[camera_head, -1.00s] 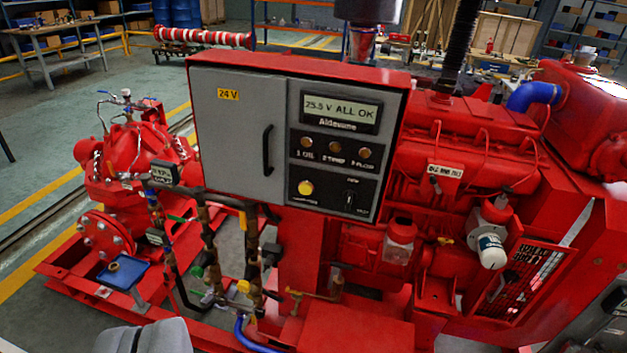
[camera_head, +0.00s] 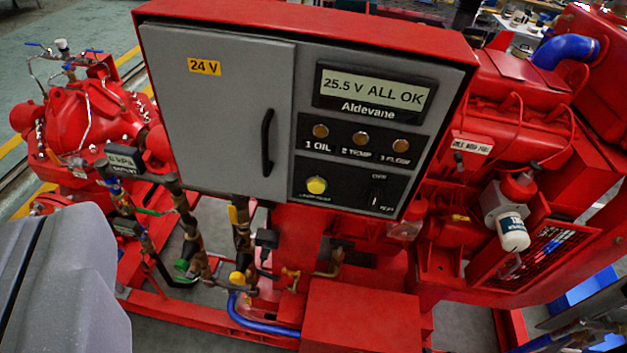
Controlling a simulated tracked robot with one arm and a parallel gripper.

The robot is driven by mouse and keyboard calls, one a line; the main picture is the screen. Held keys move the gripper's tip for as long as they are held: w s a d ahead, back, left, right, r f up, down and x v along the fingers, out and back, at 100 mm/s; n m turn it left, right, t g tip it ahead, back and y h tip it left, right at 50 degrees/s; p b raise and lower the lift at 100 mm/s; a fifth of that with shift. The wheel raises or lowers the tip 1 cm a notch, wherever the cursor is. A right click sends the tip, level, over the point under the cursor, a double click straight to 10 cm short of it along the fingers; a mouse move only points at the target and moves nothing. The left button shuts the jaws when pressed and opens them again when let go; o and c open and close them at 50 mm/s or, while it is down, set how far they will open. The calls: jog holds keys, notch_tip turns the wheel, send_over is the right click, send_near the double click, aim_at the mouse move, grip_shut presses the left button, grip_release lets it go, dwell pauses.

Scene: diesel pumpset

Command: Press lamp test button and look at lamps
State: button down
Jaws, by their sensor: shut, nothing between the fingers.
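The yellow lamp test button (camera_head: 317,185) sits at the lower left of the dark panel on the red and grey control box, with a small blurred label below it. Nothing touches it. Above it are three round lamps in a row: 1 OIL (camera_head: 321,131), 2 TEMP (camera_head: 361,138) and 3 FLOW (camera_head: 400,145). All three look dull amber-brown, without a bright glow. The display (camera_head: 372,92) above them reads "25.5 V ALL OK". My gripper's fingers do not show. A grey rounded part of my own body fills the lower left corner.
A rotary switch (camera_head: 375,196) is right of the button. The grey cabinet door (camera_head: 225,110), with a black handle (camera_head: 267,142), is closed. Pipes and valves (camera_head: 195,245) hang below the box. The red engine (camera_head: 520,110) stands to the right. The space before the panel is clear.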

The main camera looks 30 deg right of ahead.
aim_at(316, 187)
jog(key=w+d+f+g+h+p, duration=0.15)
jog(key=w+d+f+p, duration=0.25)
jog(key=w+f, duration=0.55)
jog(key=w+d+f+g+p, duration=0.1)
jog(key=d+f, duration=0.3)
jog(key=f, duration=0.4)
jog(key=w+d+f+g+p, duration=0.2)
jog(key=w+d+f+p, duration=0.1)
jog(key=f, duration=0.5)
jog(key=w+d+f+g+h+p, duration=0.1)
jog(key=w+d+f+g+p, duration=0.1)
jog(key=d+f, duration=0.3)
notch_tip(316, 187, down, 3)
jog(key=shift+w+d+f+n, duration=0.1)
jog(key=shift+w+d+n, duration=0.2)
jog(key=shift+w, duration=0.35)
jog(key=w+d+p, duration=0.1)
jog(key=w+d, duration=0.3)
jog(key=w, duration=0.3)
jog(key=shift+w+d, duration=0.15)
jog(key=shift+d, duration=0.25)
